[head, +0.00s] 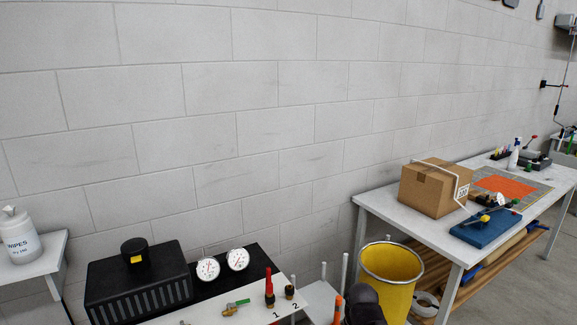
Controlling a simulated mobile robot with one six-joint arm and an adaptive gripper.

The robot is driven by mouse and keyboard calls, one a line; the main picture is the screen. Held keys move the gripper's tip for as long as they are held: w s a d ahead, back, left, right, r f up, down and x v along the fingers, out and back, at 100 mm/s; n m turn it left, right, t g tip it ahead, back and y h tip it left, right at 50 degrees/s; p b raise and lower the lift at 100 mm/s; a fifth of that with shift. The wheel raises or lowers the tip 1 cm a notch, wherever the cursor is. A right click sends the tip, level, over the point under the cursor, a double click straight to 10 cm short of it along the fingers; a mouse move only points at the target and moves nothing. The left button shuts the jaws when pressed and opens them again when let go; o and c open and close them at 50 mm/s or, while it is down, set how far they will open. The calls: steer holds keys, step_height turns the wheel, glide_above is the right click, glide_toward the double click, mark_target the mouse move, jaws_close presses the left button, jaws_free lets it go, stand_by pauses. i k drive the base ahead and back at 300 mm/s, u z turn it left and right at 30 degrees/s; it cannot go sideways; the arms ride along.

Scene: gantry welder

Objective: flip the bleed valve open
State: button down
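A small brass valve with a green lever (236,306) is on the white panel (255,316) at the bottom of the head view, left of the number 1. It is the likeliest bleed valve, but no label on it can be read. The lever slants slightly up to the right; whether it is open or shut cannot be told. Another brass piece is cut off by the bottom edge. My gripper cannot be made out. A dark rounded shape at the bottom edge, right of the panel, may be part of my arm.
Two white gauges (208,269) stand behind the panel, beside a black ribbed box (138,284). A red-and-black upright fitting (269,288) rises close right of the valve. A yellow bin (391,285) and a workbench (385,204) with a cardboard box (432,188) are at right.

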mark_target(238, 302)
steer(key=z, duration=0.7)
steer(key=k, duration=0.95)
steer(key=u, duration=0.55)
